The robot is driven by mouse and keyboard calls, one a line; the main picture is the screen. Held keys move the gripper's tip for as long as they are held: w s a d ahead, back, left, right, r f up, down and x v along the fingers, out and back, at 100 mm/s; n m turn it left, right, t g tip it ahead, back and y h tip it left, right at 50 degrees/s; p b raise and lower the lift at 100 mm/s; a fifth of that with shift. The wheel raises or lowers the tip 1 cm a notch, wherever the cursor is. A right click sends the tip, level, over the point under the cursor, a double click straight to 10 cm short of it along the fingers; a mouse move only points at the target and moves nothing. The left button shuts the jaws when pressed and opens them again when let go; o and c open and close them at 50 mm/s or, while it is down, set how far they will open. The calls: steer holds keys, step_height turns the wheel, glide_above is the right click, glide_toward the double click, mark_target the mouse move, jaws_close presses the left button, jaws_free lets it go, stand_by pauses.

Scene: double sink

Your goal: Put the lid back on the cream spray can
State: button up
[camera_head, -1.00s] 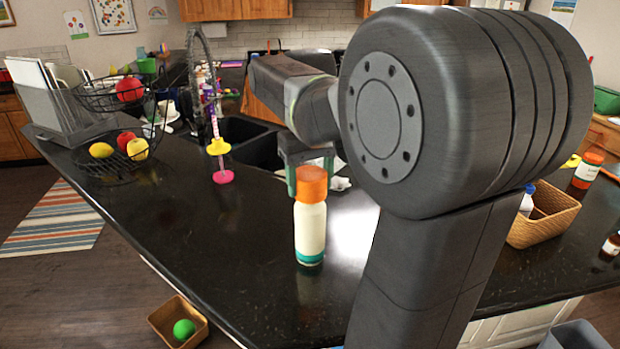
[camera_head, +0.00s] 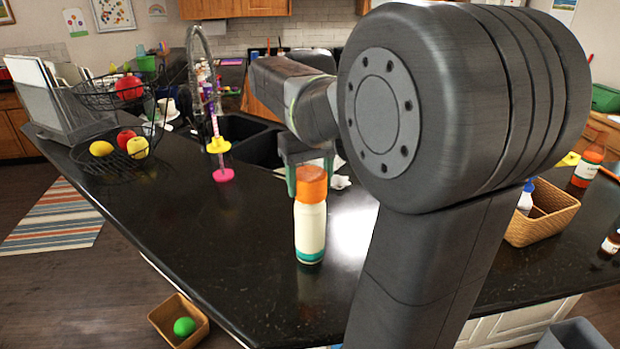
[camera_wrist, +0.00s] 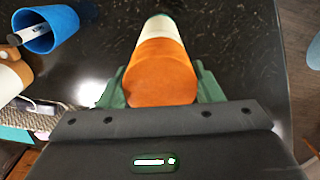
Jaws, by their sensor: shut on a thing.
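The cream spray can (camera_head: 310,232) stands upright on the dark counter, with a teal band at its base. The orange lid (camera_head: 311,184) is on top of it, in line with the body, and I see no gap between them. In the wrist view the lid (camera_wrist: 160,78) fills the space between the green fingers of my gripper (camera_wrist: 160,90), with the white can body (camera_wrist: 158,30) beyond it. My gripper is shut on the lid. In the head view its fingers (camera_head: 310,180) are partly hidden behind the lid.
The sink (camera_head: 255,140) lies behind. A wicker basket (camera_head: 545,215) is at the right. The counter left of the can is clear.

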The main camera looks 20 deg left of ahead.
stand_by(0.3)
steer(key=o, duration=1.4)
steer(key=shift+c, duration=0.2)
steer(key=shift+r, duration=3.5)
steer(key=shift+c, duration=0.2)
jaws_close()
steer(key=shift+f, duration=0.15)
